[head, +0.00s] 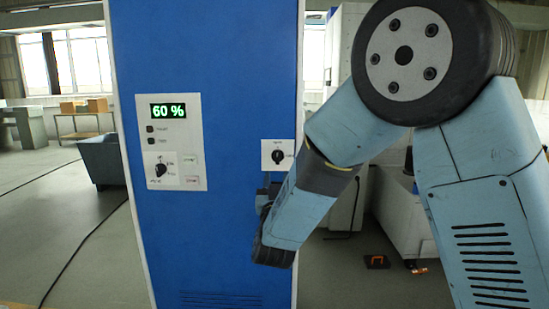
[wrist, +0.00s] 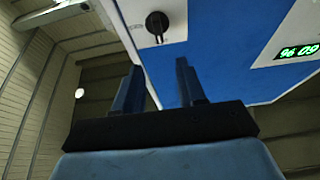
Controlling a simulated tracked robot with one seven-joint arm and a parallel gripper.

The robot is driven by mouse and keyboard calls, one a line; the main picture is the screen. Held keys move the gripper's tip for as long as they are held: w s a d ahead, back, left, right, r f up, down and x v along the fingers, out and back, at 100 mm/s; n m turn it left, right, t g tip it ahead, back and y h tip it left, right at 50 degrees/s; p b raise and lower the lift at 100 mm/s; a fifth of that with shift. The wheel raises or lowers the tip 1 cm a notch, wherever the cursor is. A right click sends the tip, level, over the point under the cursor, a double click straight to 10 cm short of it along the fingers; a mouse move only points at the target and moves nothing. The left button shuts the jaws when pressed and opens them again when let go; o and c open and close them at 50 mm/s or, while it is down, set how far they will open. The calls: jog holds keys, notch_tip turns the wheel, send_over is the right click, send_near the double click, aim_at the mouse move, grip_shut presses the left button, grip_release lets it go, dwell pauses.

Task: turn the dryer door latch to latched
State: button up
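The dryer door latch is a small black rotary knob (head: 278,157) on a white plate at the right edge of the blue dryer front (head: 235,90). Its grip looks near upright in the head view; the plate's labels are too small to read. The knob also shows in the wrist view (wrist: 157,24), at the top, beyond the fingertips. My gripper (wrist: 158,68) is open and empty, its two dark blue fingers apart and not touching the knob. In the head view my gripper lies just below the latch plate, partly hidden by my arm.
A control panel (head: 190,130) with a green "60 %" display, buttons and another black knob sits left of the latch. A white machine (head: 400,215) stands at right. Floor left of the dryer is mostly clear, crossed by a cable.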

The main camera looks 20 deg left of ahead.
aim_at(277, 153)
jog(key=x, duration=1)
jog(key=shift+w+a+r, duration=0.1)
jog(key=shift+w, duration=0.15)
jog(key=shift+c, duration=0.3)
